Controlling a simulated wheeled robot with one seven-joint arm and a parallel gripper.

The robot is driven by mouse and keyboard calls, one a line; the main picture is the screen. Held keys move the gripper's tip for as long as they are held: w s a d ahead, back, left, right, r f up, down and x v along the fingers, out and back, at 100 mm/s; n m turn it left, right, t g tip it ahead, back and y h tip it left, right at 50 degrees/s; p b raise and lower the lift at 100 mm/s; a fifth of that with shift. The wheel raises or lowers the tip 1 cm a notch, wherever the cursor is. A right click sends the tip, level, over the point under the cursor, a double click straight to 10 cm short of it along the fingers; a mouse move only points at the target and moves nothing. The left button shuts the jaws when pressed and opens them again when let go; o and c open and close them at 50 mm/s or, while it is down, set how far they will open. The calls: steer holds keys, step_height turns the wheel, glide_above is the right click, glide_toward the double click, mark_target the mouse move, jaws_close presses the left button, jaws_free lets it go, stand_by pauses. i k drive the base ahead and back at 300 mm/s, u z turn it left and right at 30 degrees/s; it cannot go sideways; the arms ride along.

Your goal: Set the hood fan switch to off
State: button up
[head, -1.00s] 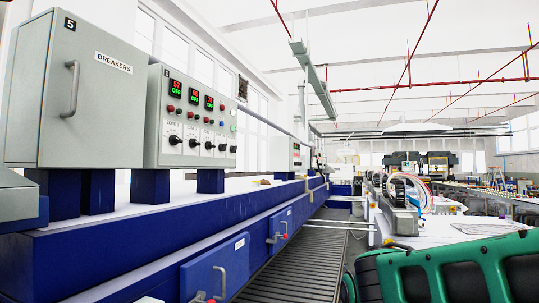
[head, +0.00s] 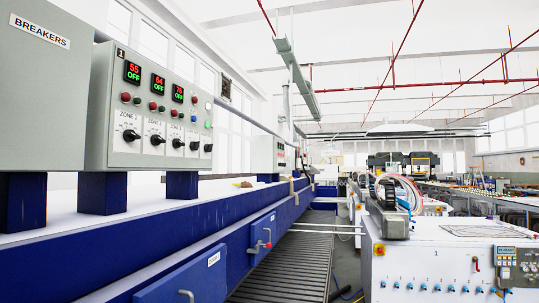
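A grey control box (head: 105,110) marked 1 stands on the left above a blue beam. It has three displays with red numbers over green OFF, coloured buttons and lamps, and a row of black rotary knobs. The first knob (head: 131,135) has a ZONE label above it. The knobs farther along the row, such as the last one (head: 208,147), have labels too small to read. I cannot tell which control, if any, is the hood fan switch. My gripper is not in view.
A grey BREAKERS cabinet (head: 40,105) is at the near left. A blue beam with handled doors (head: 205,266) runs away beside a slatted conveyor (head: 285,268). At right stands a white machine (head: 440,262) with blue knobs and a red-and-yellow switch (head: 379,250).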

mark_target(207, 147)
steer(key=z, duration=0.35)
steer(key=i, duration=1.2)
steer(key=u, duration=0.5)
steer(key=i, duration=1)
steer(key=z, duration=0.05)
